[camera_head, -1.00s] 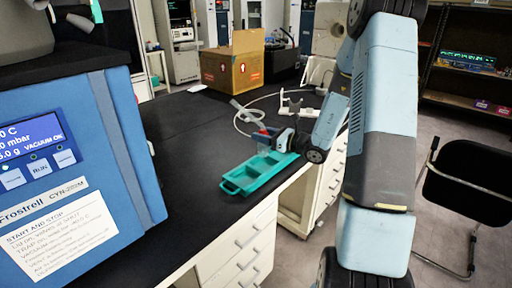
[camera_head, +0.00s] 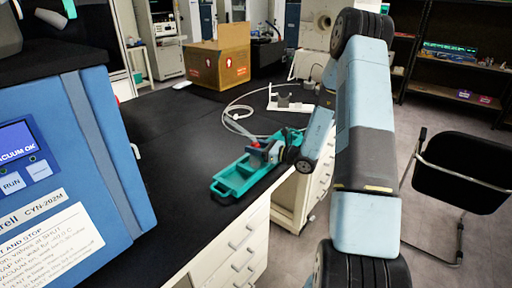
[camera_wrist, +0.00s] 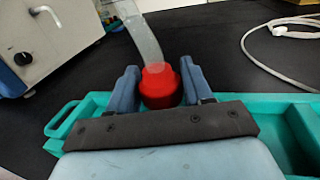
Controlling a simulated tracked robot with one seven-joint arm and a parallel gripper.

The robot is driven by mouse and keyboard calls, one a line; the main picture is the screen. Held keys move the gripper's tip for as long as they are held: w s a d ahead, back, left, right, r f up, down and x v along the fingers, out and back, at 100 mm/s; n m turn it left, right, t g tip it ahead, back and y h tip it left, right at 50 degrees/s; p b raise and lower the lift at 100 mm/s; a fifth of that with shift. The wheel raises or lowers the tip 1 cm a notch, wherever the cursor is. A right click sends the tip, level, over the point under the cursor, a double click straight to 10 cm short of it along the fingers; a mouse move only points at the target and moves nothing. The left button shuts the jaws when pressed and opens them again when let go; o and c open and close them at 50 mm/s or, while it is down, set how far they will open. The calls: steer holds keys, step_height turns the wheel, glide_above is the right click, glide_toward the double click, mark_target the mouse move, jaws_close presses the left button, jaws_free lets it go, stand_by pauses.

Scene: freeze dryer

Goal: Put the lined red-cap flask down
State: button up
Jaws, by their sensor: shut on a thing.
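My gripper (camera_wrist: 159,74) is shut on the red cap (camera_wrist: 160,90), with one blue-grey finger on each side in the wrist view. A translucent, curved strip or tube rises behind the cap. The flask body below the cap is hidden. The teal tray (camera_wrist: 86,103) lies beneath and around the gripper. In the head view my gripper (camera_head: 267,153) is low over the middle of the tray (camera_head: 226,188), with a bit of red showing between its fingers. I cannot tell whether the flask touches the tray floor.
The blue freeze dryer (camera_head: 118,150) stands at the left. A cardboard box (camera_head: 218,58), a white stand (camera_head: 290,101) and a loose pale hose (camera_head: 232,118) are behind the tray. The black bench (camera_head: 165,135) is clear between dryer and tray. Its edge runs close by the tray.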

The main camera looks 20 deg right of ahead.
steer(key=o, duration=1.1)
steer(key=shift+r, duration=0.1)
steer(key=v, duration=1.2)
steer(key=s+a+r+n+g+h, duration=0.3)
steer(key=s+a+r+n+g, duration=0.8)
steer(key=s+a+r+n, duration=0.3)
steer(key=shift+s+d+r+n+t+h, duration=0.85)
steer(key=shift+s+r+n+h, duration=1.05)
steer(key=shift+s+r, duration=0.55)
steer(key=shift+s+d+r+n+t+h, duration=0.85)
steer(key=shift+s+r+n+h, duration=0.8)
steer(key=shift+s+r+n, duration=0.75)
steer(key=shift+s+d+r+n+t+h, duration=0.85)
steer(key=shift+s+r+n+h, duration=1.05)
steer(key=shift+s, duration=0.9)
